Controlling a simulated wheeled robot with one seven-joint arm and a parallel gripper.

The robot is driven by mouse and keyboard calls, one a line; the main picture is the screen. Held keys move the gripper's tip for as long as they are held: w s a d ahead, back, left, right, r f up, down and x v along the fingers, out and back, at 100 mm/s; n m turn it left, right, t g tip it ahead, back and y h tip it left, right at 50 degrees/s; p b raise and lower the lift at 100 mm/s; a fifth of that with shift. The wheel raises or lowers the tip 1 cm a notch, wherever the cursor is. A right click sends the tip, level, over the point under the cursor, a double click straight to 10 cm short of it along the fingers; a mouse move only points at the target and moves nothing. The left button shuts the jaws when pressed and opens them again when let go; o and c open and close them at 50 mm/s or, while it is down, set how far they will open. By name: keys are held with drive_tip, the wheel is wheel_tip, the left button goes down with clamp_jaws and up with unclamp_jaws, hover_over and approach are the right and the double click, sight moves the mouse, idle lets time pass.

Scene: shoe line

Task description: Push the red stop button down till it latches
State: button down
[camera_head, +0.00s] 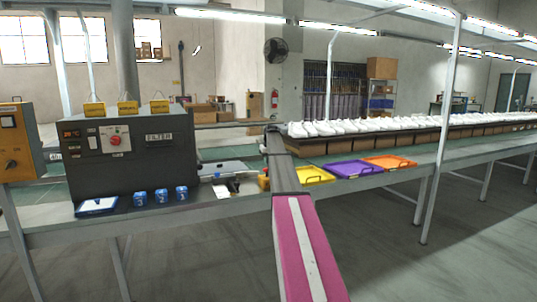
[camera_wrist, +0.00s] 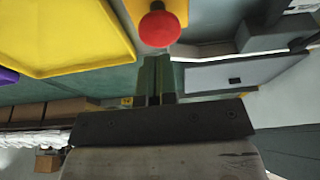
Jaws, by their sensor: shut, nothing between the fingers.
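The red stop button (camera_wrist: 160,28) is a round mushroom head on a yellow box (camera_wrist: 172,6) at the top middle of the wrist view. In the head view the small yellow box (camera_head: 264,183) stands on the bench just left of my arm. My gripper (camera_wrist: 157,60) is shut and empty, its fingertips pointing at the button from just below it in the wrist view. A gap seems to remain between tips and button, though the depth is hard to judge. In the head view my arm hides most of the gripper.
A yellow tray (camera_head: 314,175), a purple tray (camera_head: 355,169) and an orange tray (camera_head: 389,162) lie right of my arm. A dark control cabinet (camera_head: 150,170) with a red knob (camera_head: 115,140) stands at left, with several blue blocks (camera_head: 161,195) in front. White shoes (camera_head: 370,126) line the conveyor behind.

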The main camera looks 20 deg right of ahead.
sight(267, 169)
drive_tip(key=shift+f, duration=1.1)
drive_tip(key=shift+f, duration=0.1)
drive_tip(key=shift+a+f, duration=0.1)
drive_tip(key=shift+f, duration=0.85)
drive_tip(key=shift+s+f, duration=0.1)
drive_tip(key=shift+f, duration=0.2)
drive_tip(key=shift+r, duration=0.55)
drive_tip(key=w+v, duration=0.1)
drive_tip(key=v, duration=1.2)
drive_tip(key=shift+r, duration=0.5)
